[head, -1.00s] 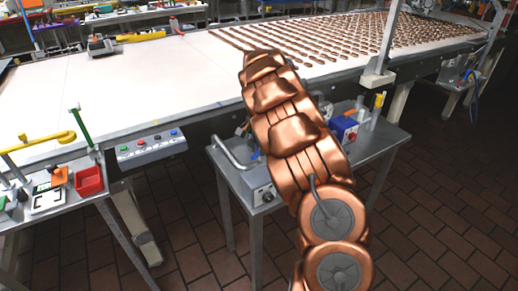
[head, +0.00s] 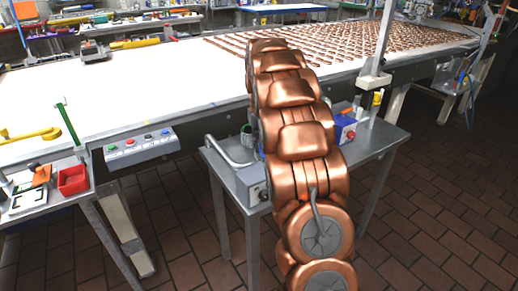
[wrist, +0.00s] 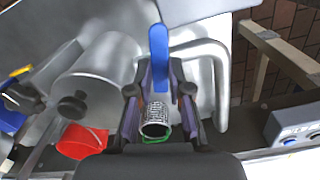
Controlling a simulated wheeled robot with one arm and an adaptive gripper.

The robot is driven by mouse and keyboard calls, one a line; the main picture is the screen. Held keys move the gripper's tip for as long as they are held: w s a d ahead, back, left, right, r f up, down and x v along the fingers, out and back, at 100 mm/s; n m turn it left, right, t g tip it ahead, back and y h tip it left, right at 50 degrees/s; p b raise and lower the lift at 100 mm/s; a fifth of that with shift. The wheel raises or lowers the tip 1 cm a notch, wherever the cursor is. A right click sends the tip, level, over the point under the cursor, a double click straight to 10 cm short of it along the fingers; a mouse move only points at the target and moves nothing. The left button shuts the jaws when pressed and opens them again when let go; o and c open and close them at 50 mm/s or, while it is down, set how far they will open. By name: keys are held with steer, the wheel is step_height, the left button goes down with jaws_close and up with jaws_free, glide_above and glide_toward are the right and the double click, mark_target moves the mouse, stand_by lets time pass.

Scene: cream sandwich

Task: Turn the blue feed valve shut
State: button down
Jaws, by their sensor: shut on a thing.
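The blue feed valve's lever (wrist: 158,48) stands upright in the middle of the wrist view. My gripper (wrist: 159,88) has its two dark fingers either side of the lever's lower part and is shut on it. The exact contact is partly hidden between the fingers. A grey mesh-like cylinder (wrist: 155,122) with a green ring shows just below, between the fingers.
A bent metal pipe (wrist: 212,50) is close right of the lever. A metal cylinder (wrist: 98,72) and a red container (wrist: 80,140) are at left. The steel side table (head: 375,140) stands beside the white conveyor (head: 150,90) and button panel (head: 140,145).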

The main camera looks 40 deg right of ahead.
steer(key=shift+d+n+b, duration=0.15)
steer(key=shift+n+b, duration=0.05)
steer(key=shift+n, duration=0.55)
steer(key=shift+d+n+b, duration=0.15)
steer(key=shift+n+b, duration=0.05)
steer(key=shift+n, duration=0.55)
steer(key=c, duration=1.1)
jaws_free()
steer(key=shift+r, duration=0.15)
step_height(320, 180, up, 7)
steer(key=shift+f, duration=0.15)
steer(key=shift+r, duration=0.3)
